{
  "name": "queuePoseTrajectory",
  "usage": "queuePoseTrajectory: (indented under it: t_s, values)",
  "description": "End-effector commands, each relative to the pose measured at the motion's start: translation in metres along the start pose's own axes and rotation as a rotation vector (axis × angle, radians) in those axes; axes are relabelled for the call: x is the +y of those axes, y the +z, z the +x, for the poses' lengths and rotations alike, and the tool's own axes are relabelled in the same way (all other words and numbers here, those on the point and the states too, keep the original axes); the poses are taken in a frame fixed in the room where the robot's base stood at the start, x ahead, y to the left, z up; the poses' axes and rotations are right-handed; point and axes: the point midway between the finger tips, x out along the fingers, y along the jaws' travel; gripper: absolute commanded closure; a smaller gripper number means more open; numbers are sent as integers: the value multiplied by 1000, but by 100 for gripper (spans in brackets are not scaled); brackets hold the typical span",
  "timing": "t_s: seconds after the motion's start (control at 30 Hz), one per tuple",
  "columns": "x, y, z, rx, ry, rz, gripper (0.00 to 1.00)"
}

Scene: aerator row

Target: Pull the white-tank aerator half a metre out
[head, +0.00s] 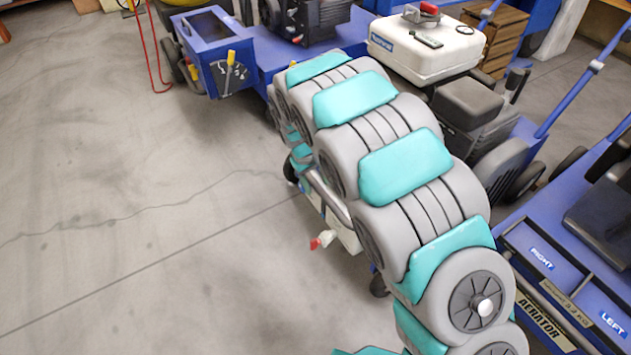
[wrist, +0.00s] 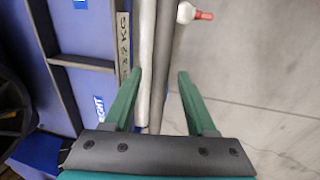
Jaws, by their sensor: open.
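The white tank (head: 425,42) sits on a blue machine at the upper right in the head view, with a red-handled cap on top. My arm hides much of that machine's near side. A grey bar (head: 328,196) shows left of my arm, above a red-tipped white lever (head: 322,240). In the wrist view my gripper (wrist: 160,72) is open, its two green fingers on either side of a pale grey bar (wrist: 147,60) and a darker strip beside it. I cannot tell the depth between fingers and bar. The lever (wrist: 195,13) shows beyond the right finger.
A blue machine (head: 541,258) labelled RIGHT, LEFT and AERATOR stands at the lower right. Another blue machine (head: 222,62) stands at the upper left, near a red cable (head: 153,50). A wooden crate (head: 497,32) is at the back. The floor (head: 120,200) at left is clear.

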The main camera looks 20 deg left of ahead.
Motion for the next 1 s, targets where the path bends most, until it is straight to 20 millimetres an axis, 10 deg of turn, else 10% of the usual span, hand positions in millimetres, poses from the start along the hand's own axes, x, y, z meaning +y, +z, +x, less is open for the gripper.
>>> queuePoseTrajectory:
  t_s: [0.53, 1.0]
  values:
    - [0, 0, 0, 1, 0, 0, 98]
    - [0, 0, -1, 1, 0, 0, 100]
